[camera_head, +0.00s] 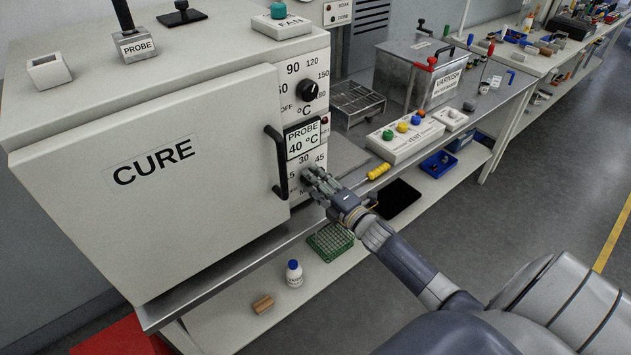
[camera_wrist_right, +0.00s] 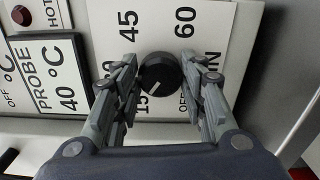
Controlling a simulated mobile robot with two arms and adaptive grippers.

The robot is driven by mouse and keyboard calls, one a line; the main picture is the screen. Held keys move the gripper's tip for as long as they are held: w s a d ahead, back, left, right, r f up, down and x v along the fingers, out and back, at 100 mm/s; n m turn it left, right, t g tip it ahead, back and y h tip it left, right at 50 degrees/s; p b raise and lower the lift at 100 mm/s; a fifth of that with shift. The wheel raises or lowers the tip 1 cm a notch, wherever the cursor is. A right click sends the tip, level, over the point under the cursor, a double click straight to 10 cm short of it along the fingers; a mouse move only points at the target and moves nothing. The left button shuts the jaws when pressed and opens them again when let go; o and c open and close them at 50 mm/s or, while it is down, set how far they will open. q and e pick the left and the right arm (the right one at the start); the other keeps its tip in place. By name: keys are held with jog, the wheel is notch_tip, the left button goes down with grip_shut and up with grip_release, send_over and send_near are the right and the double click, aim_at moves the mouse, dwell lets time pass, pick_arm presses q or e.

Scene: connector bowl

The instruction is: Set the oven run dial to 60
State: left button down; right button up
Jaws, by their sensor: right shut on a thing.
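The run dial (camera_wrist_right: 161,72) is a round black knob on the white panel of the CURE oven (camera_head: 150,215). In the wrist view a 45 mark (camera_wrist_right: 128,25) and a 60 mark (camera_wrist_right: 186,21) show beyond it, with 15 and OFF on the near side, partly covered. The knob's short white line appears to point toward the 15 side. My right gripper (camera_head: 312,180) is shut on the dial, one finger on each side of it. In the head view its fingers hide the knob. My left gripper is out of view.
A black door handle (camera_head: 277,162) stands out just left of my right gripper. A temperature knob (camera_head: 307,90) and a PROBE display reading 40 °C (camera_head: 302,140) are above.

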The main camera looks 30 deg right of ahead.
jog(key=shift+a+f+m+b, duration=0.15)
jog(key=shift+m+b, duration=0.25)
jog(key=shift+m, duration=8.2)
jog(key=shift+a+m+b, duration=0.1)
jog(key=shift+m+b, duration=0.3)
jog(key=shift+m, duration=8.2)
jog(key=o, duration=1.1)
jog(key=shift+c, duration=0.2)
jog(key=shift+s, duration=0.1)
